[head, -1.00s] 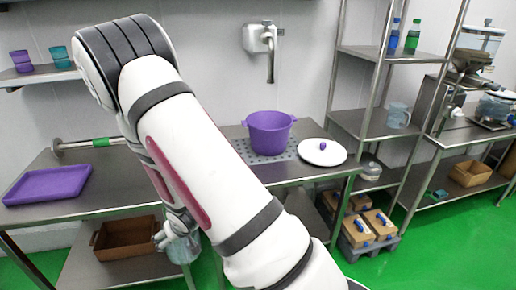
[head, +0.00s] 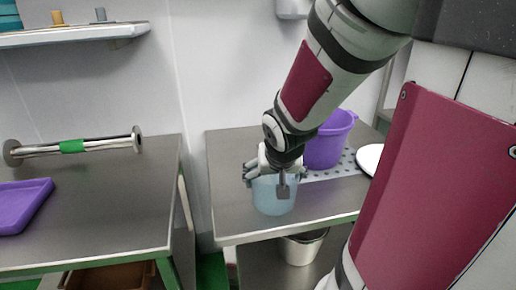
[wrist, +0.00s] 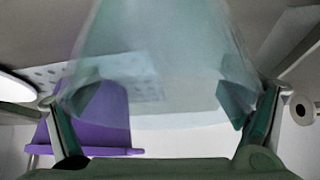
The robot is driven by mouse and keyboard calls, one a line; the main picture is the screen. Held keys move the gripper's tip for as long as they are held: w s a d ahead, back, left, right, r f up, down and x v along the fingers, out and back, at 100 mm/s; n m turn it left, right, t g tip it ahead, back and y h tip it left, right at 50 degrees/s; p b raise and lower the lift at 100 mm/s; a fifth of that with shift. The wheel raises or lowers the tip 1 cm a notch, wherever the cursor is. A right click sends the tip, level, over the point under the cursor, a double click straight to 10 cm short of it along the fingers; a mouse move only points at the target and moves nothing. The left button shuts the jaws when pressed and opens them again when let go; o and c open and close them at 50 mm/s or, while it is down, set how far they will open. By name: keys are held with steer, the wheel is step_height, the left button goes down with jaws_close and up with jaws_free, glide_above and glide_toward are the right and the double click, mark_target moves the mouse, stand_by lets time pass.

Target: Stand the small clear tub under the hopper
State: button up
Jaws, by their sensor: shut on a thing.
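The small clear tub (head: 273,197), bluish and see-through, is between the fingers of my gripper (head: 268,182) at the left part of the right-hand steel table. It looks upright. I cannot tell whether its base touches the tabletop. In the wrist view my gripper (wrist: 160,100) is shut on the tub (wrist: 165,60), one finger on each side, and the tub fills the middle of the picture. The hopper is not seen in either current view.
A purple tray (head: 20,205) and a metal roller (head: 100,144) lie on the left table. A metal bucket (head: 302,248) stands below.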

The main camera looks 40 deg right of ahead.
steer(key=shift+s+d, duration=0.1)
steer(key=shift+d, duration=0.3)
steer(key=shift+w+d+r, duration=0.1)
steer(key=shift+w+d, duration=0.1)
steer(key=shift+d, duration=0.05)
steer(key=w+d+f+p, duration=0.1)
steer(key=w+d, duration=0.2)
steer(key=w, duration=0.1)
steer(key=w+d+f+p, duration=0.1)
steer(key=w+d, duration=0.3)
steer(key=w, duration=0.1)
steer(key=w+d+f+p, duration=0.1)
steer(key=w+d+p, duration=0.1)
steer(key=w+d, duration=0.2)
steer(key=shift+w+d, duration=0.15)
steer(key=shift+f, duration=0.3)
steer(key=shift+f, duration=0.1)
steer(key=o, duration=1.4)
steer(key=shift+f, duration=0.1)
steer(key=shift+r, duration=0.2)
